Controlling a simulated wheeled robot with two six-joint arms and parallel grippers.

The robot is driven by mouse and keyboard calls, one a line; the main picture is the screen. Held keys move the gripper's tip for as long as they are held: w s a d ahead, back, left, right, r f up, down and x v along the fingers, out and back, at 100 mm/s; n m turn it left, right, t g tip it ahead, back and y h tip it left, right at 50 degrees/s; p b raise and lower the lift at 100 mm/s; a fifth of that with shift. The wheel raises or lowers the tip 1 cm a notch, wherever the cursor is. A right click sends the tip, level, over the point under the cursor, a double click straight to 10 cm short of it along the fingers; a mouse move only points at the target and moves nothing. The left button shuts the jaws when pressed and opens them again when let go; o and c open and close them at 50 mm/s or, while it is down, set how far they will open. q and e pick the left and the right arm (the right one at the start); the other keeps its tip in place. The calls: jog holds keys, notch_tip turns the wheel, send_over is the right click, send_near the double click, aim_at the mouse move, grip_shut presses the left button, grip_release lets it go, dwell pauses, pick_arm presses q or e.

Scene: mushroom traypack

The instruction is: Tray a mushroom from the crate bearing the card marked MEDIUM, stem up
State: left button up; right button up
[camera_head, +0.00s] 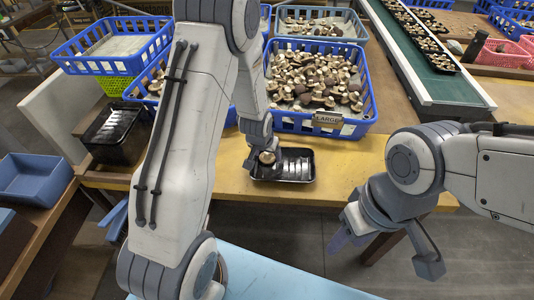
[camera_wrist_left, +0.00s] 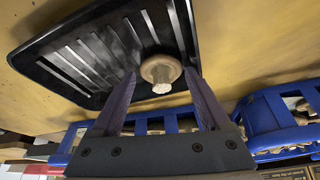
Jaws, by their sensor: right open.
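My left gripper (camera_head: 266,156) is low over the left end of a black tray (camera_head: 312,180) on the yellow table. The mushroom also shows in the head view (camera_head: 267,157). I cannot tell whether it touches the tray floor. No other mushroom shows in the tray. No card marked MEDIUM is visible; my left arm hides part of a blue mushroom crate (camera_head: 230,112). My right gripper (camera_head: 385,250) is open and empty, off the table's front edge.
A blue crate (camera_head: 372,122) of mushrooms bears a LARGE card (camera_head: 328,118). Another mushroom crate (camera_head: 362,32) stands behind it. An empty-looking blue basket (camera_head: 75,62) and a black tray stack (camera_head: 115,150) are at left. A green conveyor (camera_head: 432,75) with filled trays runs at right.

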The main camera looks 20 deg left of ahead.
pick_arm(q)
jog(key=shift+o, duration=0.6)
jog(key=p+v, duration=0.2)
jog(key=v, duration=0.8)
jog(key=shift+r+p, duration=0.2)
jog(key=shift+p, duration=0.15)
